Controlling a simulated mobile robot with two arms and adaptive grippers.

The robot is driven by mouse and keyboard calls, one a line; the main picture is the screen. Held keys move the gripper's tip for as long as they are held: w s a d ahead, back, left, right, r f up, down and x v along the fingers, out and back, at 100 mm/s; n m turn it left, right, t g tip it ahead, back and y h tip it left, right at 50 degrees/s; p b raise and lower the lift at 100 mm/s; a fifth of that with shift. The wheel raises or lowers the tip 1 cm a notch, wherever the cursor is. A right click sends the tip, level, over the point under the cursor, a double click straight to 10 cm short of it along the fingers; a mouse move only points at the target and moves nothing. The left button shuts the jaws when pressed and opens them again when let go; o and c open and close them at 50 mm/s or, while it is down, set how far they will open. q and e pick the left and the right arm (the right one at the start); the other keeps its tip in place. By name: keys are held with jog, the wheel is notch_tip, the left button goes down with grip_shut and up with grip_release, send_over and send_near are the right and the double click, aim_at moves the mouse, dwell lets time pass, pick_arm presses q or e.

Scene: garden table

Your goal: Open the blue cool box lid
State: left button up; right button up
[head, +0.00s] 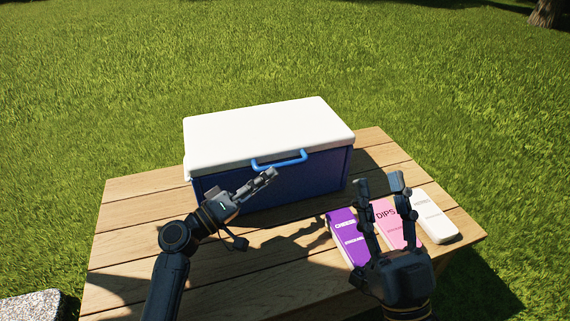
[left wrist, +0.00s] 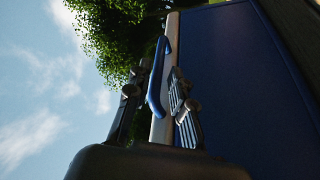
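The cool box (head: 290,185) stands on the table, with a dark blue body and a white lid (head: 265,132) that is closed. A blue handle (head: 280,161) is on the lid's front edge. My left gripper (head: 268,178) is in front of the box, just below the handle. In the left wrist view the handle (left wrist: 158,75) appears between its two spread fingers (left wrist: 150,105), with the blue box wall (left wrist: 240,80) to the right. I cannot tell whether they touch the handle. My right gripper (head: 382,182) is open and empty, above the packages at the table's right.
A purple package (head: 343,228), a pink package marked DIPS (head: 383,212) and a white package (head: 433,217) lie right of the box. The wooden table (head: 130,235) is bare on the left. Grass surrounds it. A stone block (head: 30,306) is at lower left.

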aim_at(285, 165)
pick_arm(q)
jog(key=x, duration=0.6)
grip_shut()
